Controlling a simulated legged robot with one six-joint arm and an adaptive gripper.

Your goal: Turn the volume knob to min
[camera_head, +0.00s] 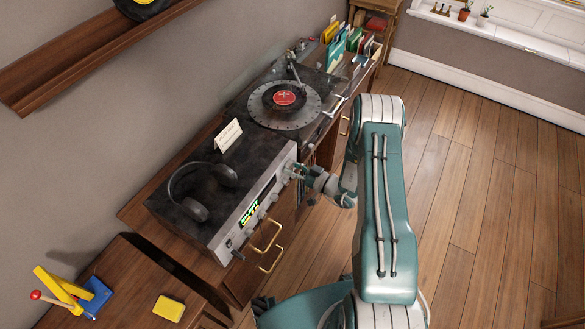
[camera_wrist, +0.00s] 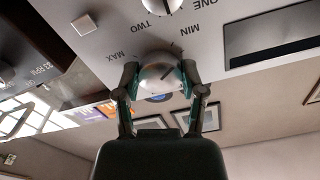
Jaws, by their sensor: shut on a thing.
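The stereo receiver (camera_head: 225,200) is a dark box with a silver front panel, standing on the wooden cabinet. In the wrist view its silver panel (camera_wrist: 105,45) appears upside down, with MAX and MIN printed around the round silver volume knob (camera_wrist: 160,74). A dark pointer line shows on the knob, on the side toward the MIN print. My gripper (camera_wrist: 160,80) has one finger on each side of the knob and is shut on it. In the head view my gripper (camera_head: 296,172) reaches the right end of the panel, where the knob is hidden.
Headphones (camera_head: 200,190) and a white card (camera_head: 228,135) sit on the receiver. A turntable (camera_head: 285,103) stands behind it. Brass handles (camera_head: 265,237) stick out below the panel. Another knob (camera_wrist: 162,5) is close to the volume knob. The wooden floor (camera_head: 500,200) at the right is clear.

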